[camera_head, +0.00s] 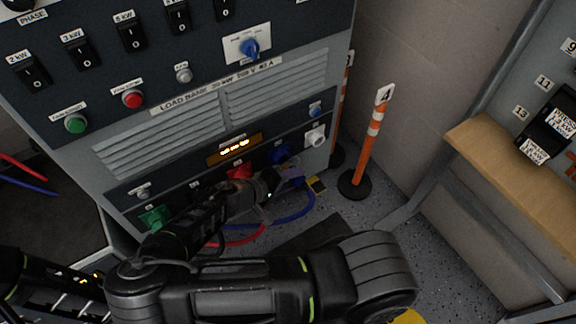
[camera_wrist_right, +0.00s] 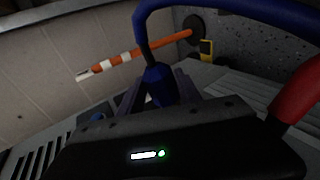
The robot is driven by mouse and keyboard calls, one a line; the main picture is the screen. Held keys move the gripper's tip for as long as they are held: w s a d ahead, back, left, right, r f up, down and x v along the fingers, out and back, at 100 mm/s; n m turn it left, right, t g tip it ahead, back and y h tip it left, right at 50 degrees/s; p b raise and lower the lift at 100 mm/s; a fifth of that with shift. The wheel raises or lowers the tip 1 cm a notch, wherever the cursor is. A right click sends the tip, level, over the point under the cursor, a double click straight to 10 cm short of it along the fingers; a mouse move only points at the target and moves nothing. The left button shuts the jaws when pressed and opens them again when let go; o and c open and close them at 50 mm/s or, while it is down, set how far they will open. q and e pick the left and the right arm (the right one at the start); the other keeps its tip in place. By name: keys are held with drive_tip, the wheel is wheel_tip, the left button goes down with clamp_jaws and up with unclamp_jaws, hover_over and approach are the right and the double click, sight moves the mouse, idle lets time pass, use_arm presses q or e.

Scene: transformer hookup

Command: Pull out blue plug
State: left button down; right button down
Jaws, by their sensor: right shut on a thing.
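The load bank (camera_head: 190,105) has a lower row of coloured sockets. The blue socket (camera_head: 281,153) sits between the red socket (camera_head: 240,171) and a white one. My right gripper (camera_head: 280,182) is at the panel just below the blue socket, shut on the blue plug (camera_head: 294,172). In the right wrist view the blue plug (camera_wrist_right: 158,82) shows between the fingers, with its blue cable looping up and right. The plug's front end is hidden, so I cannot tell whether it touches the socket. Part of my left arm is at the lower left; its fingers do not show.
A red cable (camera_head: 245,238) and the blue cable (camera_head: 292,219) hang close below my right gripper. An orange post (camera_head: 368,150) on a black base stands right of the load bank. A wooden shelf (camera_head: 510,170) is at the right. Speckled floor between is open.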

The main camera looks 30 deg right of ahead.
drive_tip(key=shift+r, duration=0.15)
drive_tip(key=shift+s, duration=0.45)
drive_tip(key=s+p, duration=0.1)
drive_tip(key=s, duration=0.3)
